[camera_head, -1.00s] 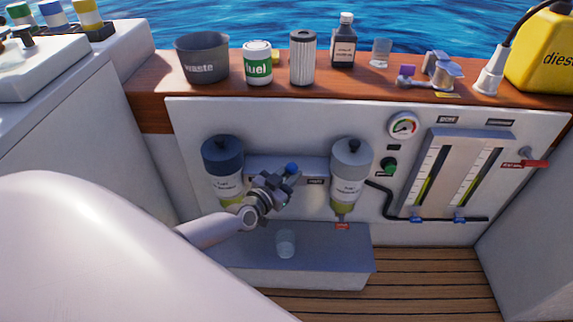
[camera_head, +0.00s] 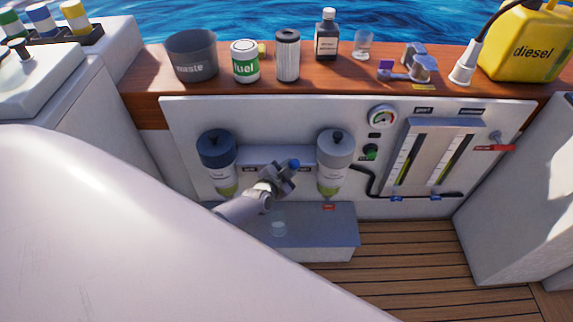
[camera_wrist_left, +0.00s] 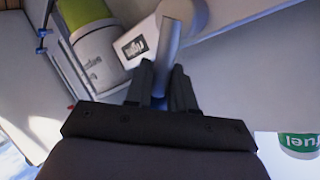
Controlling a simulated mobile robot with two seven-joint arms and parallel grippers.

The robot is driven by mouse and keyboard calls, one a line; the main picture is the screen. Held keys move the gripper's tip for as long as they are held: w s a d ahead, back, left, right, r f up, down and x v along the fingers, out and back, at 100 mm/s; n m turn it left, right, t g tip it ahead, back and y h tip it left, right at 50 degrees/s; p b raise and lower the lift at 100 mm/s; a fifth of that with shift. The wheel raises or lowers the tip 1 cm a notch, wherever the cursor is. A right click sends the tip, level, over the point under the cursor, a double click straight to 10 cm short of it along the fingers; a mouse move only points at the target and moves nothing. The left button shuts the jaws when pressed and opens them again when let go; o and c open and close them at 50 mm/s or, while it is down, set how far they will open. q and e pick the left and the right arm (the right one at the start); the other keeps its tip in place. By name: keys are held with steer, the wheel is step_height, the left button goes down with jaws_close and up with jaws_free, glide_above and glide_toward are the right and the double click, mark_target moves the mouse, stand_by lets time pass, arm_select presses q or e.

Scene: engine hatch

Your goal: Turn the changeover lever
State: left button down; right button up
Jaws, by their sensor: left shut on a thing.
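The changeover lever (camera_wrist_left: 172,38) is a grey bar with a blue end (camera_head: 293,164). It sits on the panel between the dark-topped filter (camera_head: 217,150) and the grey-topped filter (camera_head: 336,150). My left gripper (camera_head: 284,175) is at the lever's blue end, in front of the panel. In the left wrist view its two dark fingers (camera_wrist_left: 160,88) are shut on the lever, with a bit of blue between them. The lever's pivot is partly hidden by my gripper in the head view. My right gripper is in neither view.
A black hose (camera_head: 368,182) and a sight gauge (camera_head: 438,155) are to the right. The wooden shelf (camera_head: 212,82) above holds a waste pot (camera_head: 191,57), a fuel can (camera_head: 245,62) and several other things.

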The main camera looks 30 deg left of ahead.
arm_select(q)
steer(key=shift+w+d+r, duration=0.35)
steer(key=shift+d+r, duration=0.1)
steer(key=shift+d, duration=0.05)
steer(key=c, duration=1.1)
jaws_free()
steer(key=shift+s+a+f, duration=0.2)
steer(key=shift+f, duration=0.05)
steer(key=shift+s, duration=0.1)
steer(key=shift+s+r+p, duration=0.25)
steer(key=shift+p, duration=0.2)
steer(key=p+v, duration=0.4)
steer(key=v, duration=0.2)
steer(key=shift+s, duration=0.15)
